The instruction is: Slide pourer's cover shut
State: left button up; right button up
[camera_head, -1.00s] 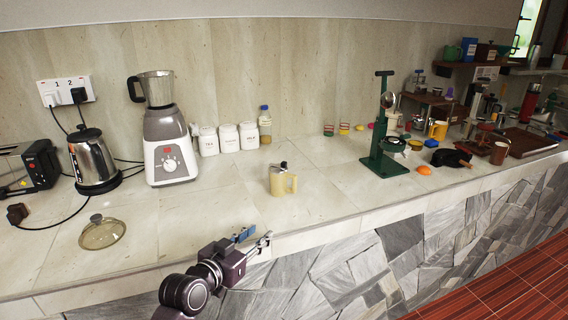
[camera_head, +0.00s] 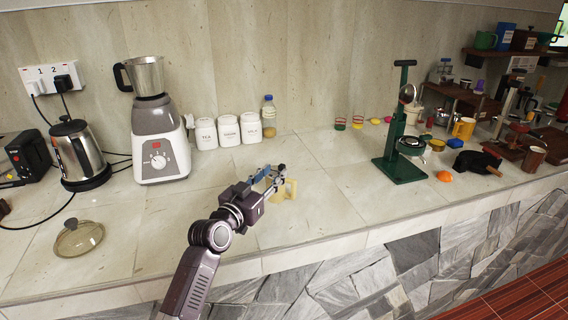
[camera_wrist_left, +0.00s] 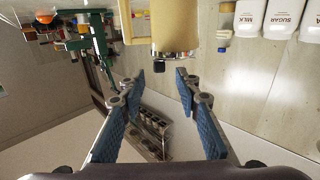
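The pourer is a cream jug (camera_head: 291,188) with a side handle, standing on the stone counter and partly hidden behind my left gripper (camera_head: 275,178) in the head view. In the left wrist view, which is upside down, the jug (camera_wrist_left: 160,28) is at the top centre, with its dark and metallic cover piece (camera_wrist_left: 172,56) at the end towards me. My left gripper (camera_wrist_left: 160,82) is open there, its blue-padded fingers apart and empty, a little short of the cover. Whether the cover is open is too small to tell. My right gripper is not in view.
A blender (camera_head: 158,135) and kettle (camera_head: 80,155) stand to the left, with a glass lid (camera_head: 79,238) in front. White canisters (camera_head: 228,132) and a bottle (camera_head: 268,115) are behind the jug. A green press stand (camera_head: 403,150) is to the right. The counter around the jug is clear.

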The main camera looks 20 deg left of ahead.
aim_at(280, 167)
pick_arm(q)
jog(key=w, duration=0.3)
jog(key=shift+w+d, duration=0.55)
jog(key=shift+w, duration=0.65)
jog(key=shift+c, duration=0.5)
grip_shut()
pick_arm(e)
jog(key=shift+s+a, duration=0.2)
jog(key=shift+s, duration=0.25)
